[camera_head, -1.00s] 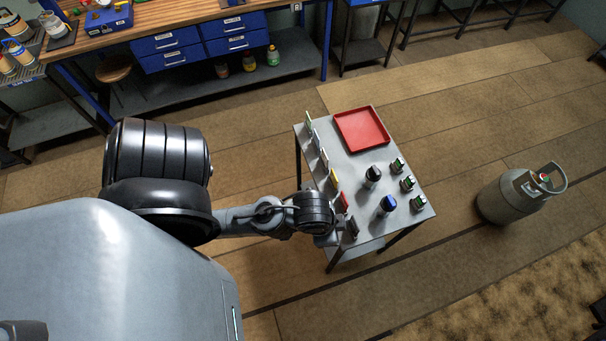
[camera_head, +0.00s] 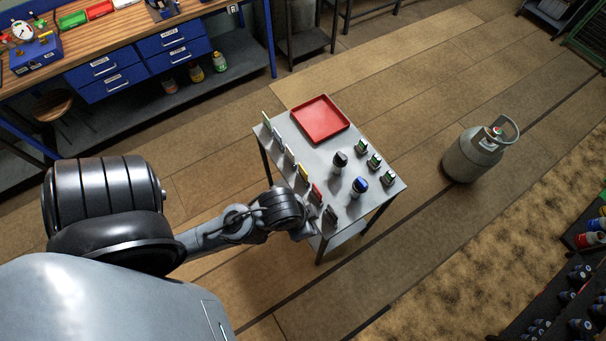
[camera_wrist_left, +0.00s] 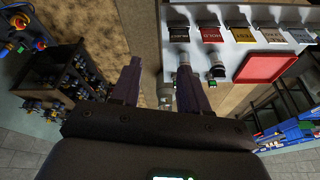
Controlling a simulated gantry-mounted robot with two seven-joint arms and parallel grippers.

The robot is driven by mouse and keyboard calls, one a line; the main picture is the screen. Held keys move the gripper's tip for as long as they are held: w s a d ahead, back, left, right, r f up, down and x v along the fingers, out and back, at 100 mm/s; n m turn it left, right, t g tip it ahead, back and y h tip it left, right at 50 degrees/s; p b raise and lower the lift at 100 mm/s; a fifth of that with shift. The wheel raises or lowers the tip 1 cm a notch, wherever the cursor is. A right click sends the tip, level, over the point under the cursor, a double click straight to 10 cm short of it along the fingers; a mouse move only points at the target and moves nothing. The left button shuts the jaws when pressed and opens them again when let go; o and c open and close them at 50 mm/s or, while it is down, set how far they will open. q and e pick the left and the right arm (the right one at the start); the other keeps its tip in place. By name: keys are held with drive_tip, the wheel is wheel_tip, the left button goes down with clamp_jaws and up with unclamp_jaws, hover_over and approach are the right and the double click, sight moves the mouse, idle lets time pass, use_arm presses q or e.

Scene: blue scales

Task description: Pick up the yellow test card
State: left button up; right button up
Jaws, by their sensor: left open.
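The yellow test card (camera_head: 303,173) stands upright in the row of cards along the left edge of the small grey table (camera_head: 292,157). It sits between a pale card and the red card (camera_head: 317,192). In the left wrist view the yellow card (camera_wrist_left: 243,35) is at the upper right, right of the red card (camera_wrist_left: 210,35). My left gripper (camera_head: 310,232) is by the table's near left corner, close to the dark card (camera_head: 330,214) and apart from the yellow one. Its fingers (camera_wrist_left: 159,75) are spread and empty. My right gripper is out of view.
A red tray (camera_head: 320,119) lies on the table's far end. A black-capped item (camera_head: 339,161), a blue-capped item (camera_head: 360,186) and several small green-topped items stand right of the cards. A gas cylinder (camera_head: 472,155) stands on open floor to the right.

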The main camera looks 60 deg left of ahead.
use_arm(q)
drive_tip(key=o, duration=0.9)
drive_tip(key=shift+o, duration=0.3)
drive_tip(key=shift+a+f, duration=0.1)
